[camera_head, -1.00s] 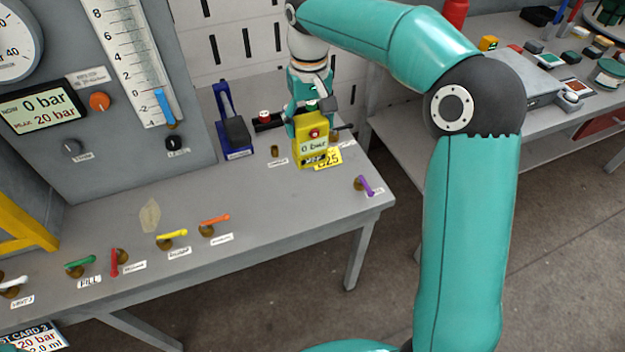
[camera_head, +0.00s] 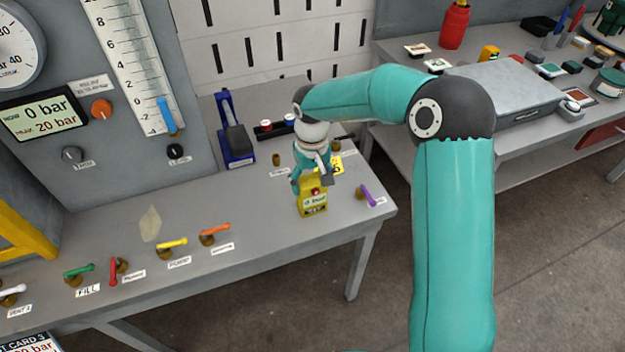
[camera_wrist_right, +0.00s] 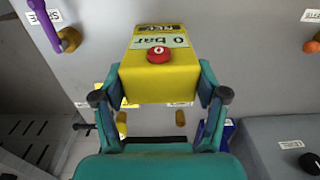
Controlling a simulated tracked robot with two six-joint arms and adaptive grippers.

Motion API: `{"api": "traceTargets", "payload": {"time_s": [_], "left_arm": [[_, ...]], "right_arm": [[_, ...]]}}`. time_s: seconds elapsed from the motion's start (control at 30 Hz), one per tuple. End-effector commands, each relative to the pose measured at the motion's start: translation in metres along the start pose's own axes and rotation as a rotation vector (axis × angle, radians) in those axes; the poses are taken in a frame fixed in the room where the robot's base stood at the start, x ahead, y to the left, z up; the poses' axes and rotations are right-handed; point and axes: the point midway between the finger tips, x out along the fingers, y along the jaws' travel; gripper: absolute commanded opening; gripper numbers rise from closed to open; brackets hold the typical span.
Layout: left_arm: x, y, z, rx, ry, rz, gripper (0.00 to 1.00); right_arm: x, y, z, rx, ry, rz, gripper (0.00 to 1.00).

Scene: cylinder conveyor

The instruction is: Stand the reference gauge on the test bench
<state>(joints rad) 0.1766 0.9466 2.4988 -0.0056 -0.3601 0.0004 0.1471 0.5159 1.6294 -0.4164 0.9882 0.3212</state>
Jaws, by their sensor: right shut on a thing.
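The reference gauge is a yellow box (camera_head: 313,203) with a red button and a small display reading 0 bar. It is upright at the right part of the grey test bench (camera_head: 270,240). My right gripper (camera_head: 313,183) is above and behind it, with its fingers on both sides. In the right wrist view the gauge (camera_wrist_right: 158,75) sits between the two teal fingers of the right gripper (camera_wrist_right: 160,95), which is shut on it. Whether its base touches the bench top I cannot tell. My left gripper is not in view.
A purple-handled valve (camera_head: 368,196) is right of the gauge. Orange (camera_head: 215,230) and yellow (camera_head: 172,243) valve handles lie to the left. A blue hand-pump-like device (camera_head: 234,140) stands behind. A yellow label (camera_head: 336,166) lies behind the gauge. The bench front edge is close.

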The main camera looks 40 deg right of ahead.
Motion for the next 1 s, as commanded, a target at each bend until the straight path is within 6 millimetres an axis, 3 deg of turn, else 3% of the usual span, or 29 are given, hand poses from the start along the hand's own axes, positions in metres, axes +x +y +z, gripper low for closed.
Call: {"api": "traceTargets", "payload": {"time_s": [0.3, 0.33, 0.47, 0.8, 1.0], "left_arm": [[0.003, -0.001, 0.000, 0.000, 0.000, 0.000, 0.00], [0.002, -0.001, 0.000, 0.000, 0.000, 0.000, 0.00], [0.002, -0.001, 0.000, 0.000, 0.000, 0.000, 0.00], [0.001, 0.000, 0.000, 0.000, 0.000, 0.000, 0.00], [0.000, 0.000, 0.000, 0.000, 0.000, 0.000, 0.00]], "right_arm": [[0.003, 0.000, -0.001, 0.000, 0.002, 0.000, 0.10], [0.002, 0.000, 0.000, 0.000, 0.001, 0.000, 0.76], [0.002, 0.000, 0.000, 0.000, 0.000, 0.000, 0.97], [0.001, 0.000, 0.000, -0.001, 0.001, 0.000, 0.97], [-0.013, -0.001, -0.001, -0.001, 0.004, 0.001, 0.97]]}}
